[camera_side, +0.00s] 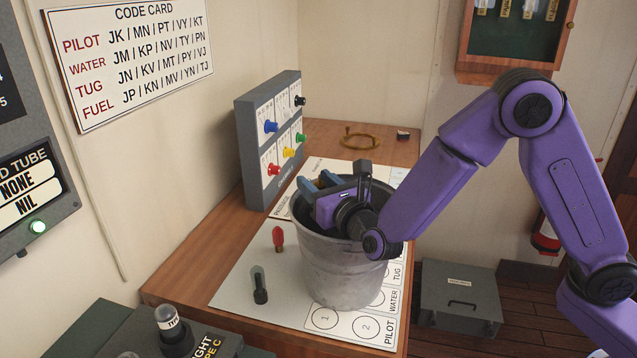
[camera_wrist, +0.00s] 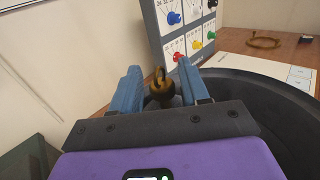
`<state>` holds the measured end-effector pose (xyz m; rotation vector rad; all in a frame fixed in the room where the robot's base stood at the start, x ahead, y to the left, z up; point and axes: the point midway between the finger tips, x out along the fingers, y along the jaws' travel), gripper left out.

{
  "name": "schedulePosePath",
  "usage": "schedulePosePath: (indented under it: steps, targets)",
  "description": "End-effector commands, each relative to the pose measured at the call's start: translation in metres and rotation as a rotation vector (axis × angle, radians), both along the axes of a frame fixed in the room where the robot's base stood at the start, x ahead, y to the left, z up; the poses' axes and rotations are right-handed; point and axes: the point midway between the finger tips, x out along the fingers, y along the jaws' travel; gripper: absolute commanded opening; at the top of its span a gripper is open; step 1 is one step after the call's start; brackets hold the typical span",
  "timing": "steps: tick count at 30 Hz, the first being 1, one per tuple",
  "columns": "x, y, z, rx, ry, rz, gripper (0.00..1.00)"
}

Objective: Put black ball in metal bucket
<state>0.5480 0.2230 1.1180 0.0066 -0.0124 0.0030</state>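The metal bucket (camera_side: 345,265) stands upright on the white mat at the table's front right. Its dark rim curves across the right of the wrist view (camera_wrist: 285,75). My gripper (camera_side: 320,185) is at the bucket's mouth, its blue fingers pointing toward the back left. The fingers stand apart in the wrist view (camera_wrist: 162,88). A small brass-coloured object with a loop on top (camera_wrist: 160,85) shows between them; I cannot tell whether it is touched or lies beyond. I see no loose black ball in either view. Most of the bucket's inside is hidden.
A grey panel with coloured knobs (camera_side: 268,145) stands behind the bucket. A red bulb (camera_side: 277,237) and a dark bulb-like piece (camera_side: 260,285) stand left of the bucket on the mat (camera_side: 235,290). A brass ring (camera_side: 360,138) lies at the table's back.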

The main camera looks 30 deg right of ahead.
Motion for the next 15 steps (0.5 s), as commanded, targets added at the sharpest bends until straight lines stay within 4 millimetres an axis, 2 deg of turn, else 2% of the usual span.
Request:
schedulePosePath:
  steps: [1,9,15]
  targets:
    - [-0.001,-0.001,-0.009,-0.015,0.02,0.0,0.56]
    - [-0.001,-0.002,-0.01,-0.017,0.024,0.0,0.56]
    - [-0.001,-0.002,0.005,-0.013,0.02,-0.001,0.56]
